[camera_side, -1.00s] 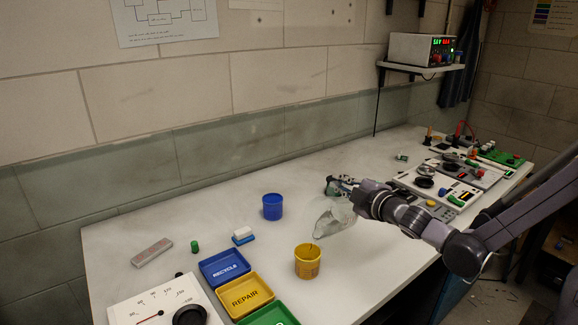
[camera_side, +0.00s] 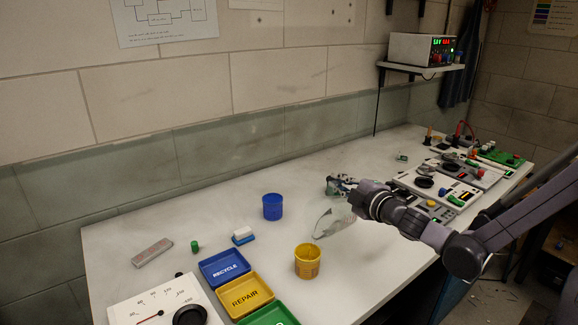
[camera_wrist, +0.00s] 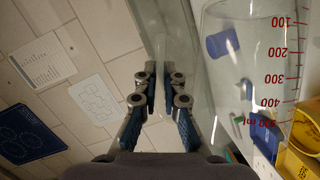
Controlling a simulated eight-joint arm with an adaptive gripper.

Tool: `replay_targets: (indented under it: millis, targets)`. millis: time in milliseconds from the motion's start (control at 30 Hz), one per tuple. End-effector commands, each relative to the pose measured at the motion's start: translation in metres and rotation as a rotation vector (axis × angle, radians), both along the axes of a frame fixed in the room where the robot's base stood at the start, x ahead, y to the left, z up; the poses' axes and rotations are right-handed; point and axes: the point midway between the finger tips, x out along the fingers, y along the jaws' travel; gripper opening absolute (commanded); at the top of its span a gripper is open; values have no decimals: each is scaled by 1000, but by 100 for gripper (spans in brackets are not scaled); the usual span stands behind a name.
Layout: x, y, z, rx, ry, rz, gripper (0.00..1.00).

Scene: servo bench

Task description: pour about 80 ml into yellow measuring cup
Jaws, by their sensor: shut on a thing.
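The yellow measuring cup (camera_side: 307,264) stands upright on the bench in the side view, and part of it shows at the right edge of the wrist view (camera_wrist: 299,158). A clear beaker (camera_side: 333,222) with red volume marks (camera_wrist: 284,75) is held tilted, its lower end close above and right of the cup's rim. My gripper (camera_side: 339,184) is shut on the beaker, above the bench; its fingers also show in the wrist view (camera_wrist: 163,92). The grip contact is hard to make out. The liquid level and any stream cannot be made out.
A blue cup (camera_side: 272,207) stands behind the yellow one. Blue (camera_side: 224,269), yellow (camera_side: 246,296) and green (camera_side: 270,317) trays lie to the left, beside a dial panel (camera_side: 150,303). Devices crowd the right end of the bench. Bare bench lies right of the yellow cup.

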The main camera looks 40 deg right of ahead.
Motion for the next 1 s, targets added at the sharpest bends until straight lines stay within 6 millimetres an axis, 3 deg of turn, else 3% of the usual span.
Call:
replay_targets:
  millis: [400,1000]
  targets:
    - [0,2,2,-19,-5,1,0]
    - [3,-15,-12,139,18,1,0]
